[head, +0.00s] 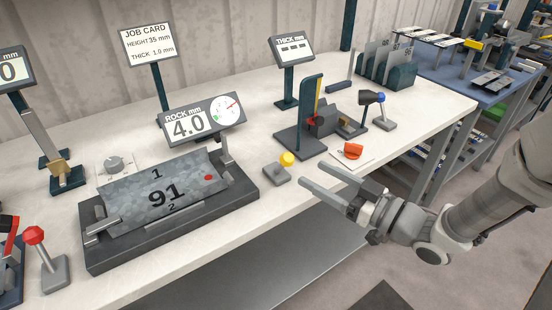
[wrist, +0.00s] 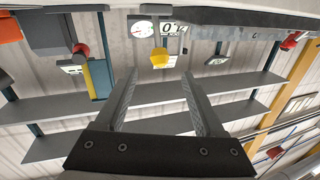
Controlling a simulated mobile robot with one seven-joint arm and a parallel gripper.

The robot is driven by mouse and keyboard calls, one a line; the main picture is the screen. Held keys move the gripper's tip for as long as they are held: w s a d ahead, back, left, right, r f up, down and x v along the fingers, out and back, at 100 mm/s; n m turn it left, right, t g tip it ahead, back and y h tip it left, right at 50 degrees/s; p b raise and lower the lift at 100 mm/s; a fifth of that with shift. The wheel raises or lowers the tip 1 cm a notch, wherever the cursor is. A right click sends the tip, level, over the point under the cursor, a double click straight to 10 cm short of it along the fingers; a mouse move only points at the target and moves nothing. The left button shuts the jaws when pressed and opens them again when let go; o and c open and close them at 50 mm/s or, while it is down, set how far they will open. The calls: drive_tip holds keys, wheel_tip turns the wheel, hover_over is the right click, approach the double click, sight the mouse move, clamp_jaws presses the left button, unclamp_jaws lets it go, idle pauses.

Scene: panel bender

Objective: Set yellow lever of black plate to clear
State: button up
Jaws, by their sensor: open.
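A yellow-headed lever (head: 287,159) stands on a small dark grey plate (head: 277,175) near the bench's front edge. I take it for the task's lever; I can see no "clear" marking and cannot read its setting. A yellow head (wrist: 160,57), apparently the same lever, also shows in the wrist view, ahead of the fingers. My gripper (head: 318,174) is open and empty. Its fingers point left over the bench's front edge, a little right of the lever and apart from it.
A black bender base (head: 180,232) holding metal sheet 91 (head: 165,192) lies left of the lever. An orange knob (head: 352,150) and a height gauge (head: 299,141) stand behind my fingers.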

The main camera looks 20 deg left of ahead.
sight(283, 165)
drive_tip(key=b+x, duration=0.1)
drive_tip(key=x, duration=1.1)
drive_tip(key=shift+w, duration=0.1)
clamp_jaws()
idle(1.0)
